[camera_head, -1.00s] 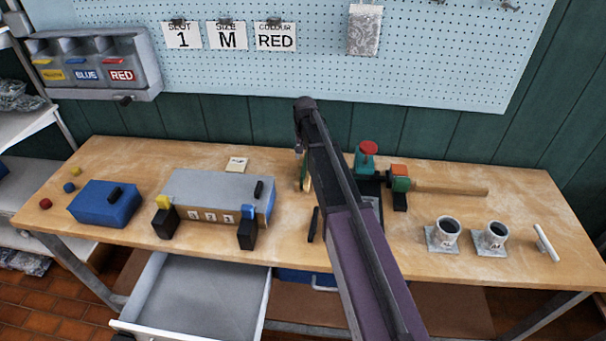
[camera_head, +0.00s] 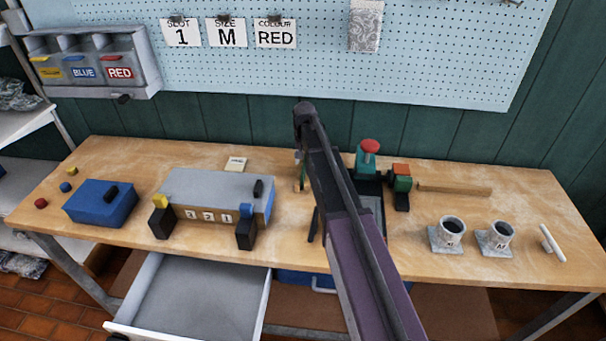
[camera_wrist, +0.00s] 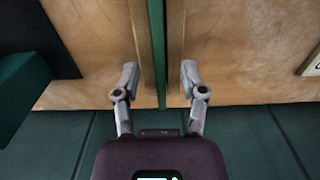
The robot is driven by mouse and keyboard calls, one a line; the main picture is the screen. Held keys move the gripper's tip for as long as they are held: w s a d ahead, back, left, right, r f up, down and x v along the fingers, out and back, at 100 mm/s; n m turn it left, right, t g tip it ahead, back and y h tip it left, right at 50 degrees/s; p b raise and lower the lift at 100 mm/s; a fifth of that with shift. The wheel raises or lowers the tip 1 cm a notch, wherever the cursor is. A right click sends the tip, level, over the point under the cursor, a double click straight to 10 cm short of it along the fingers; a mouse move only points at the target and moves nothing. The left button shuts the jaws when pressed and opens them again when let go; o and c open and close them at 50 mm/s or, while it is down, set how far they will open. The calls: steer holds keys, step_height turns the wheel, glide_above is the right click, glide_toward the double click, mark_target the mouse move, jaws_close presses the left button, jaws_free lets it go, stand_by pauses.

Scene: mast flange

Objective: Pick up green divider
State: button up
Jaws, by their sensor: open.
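The green divider (camera_wrist: 157,50) shows in the wrist view as a thin upright strip seen nearly edge-on, running down from the top edge of the picture. My gripper (camera_wrist: 160,80) is open, with one finger on each side of the divider. A gap shows between each finger and the divider, so neither appears to touch it. In the head view, my arm crosses the middle of the bench and hides most of the gripper and the divider.
A grey box with number wheels (camera_head: 218,187) and a blue box (camera_head: 101,203) stand left on the workbench (camera_head: 390,245). A red-topped device (camera_head: 368,160) stands close right of my arm. Two cups (camera_head: 452,232) (camera_head: 498,236) stand farther right. An open drawer (camera_head: 190,295) juts out in front.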

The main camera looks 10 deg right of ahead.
steer(key=shift+f+b, duration=0.9)
steer(key=shift+f, duration=0.25)
jaws_close()
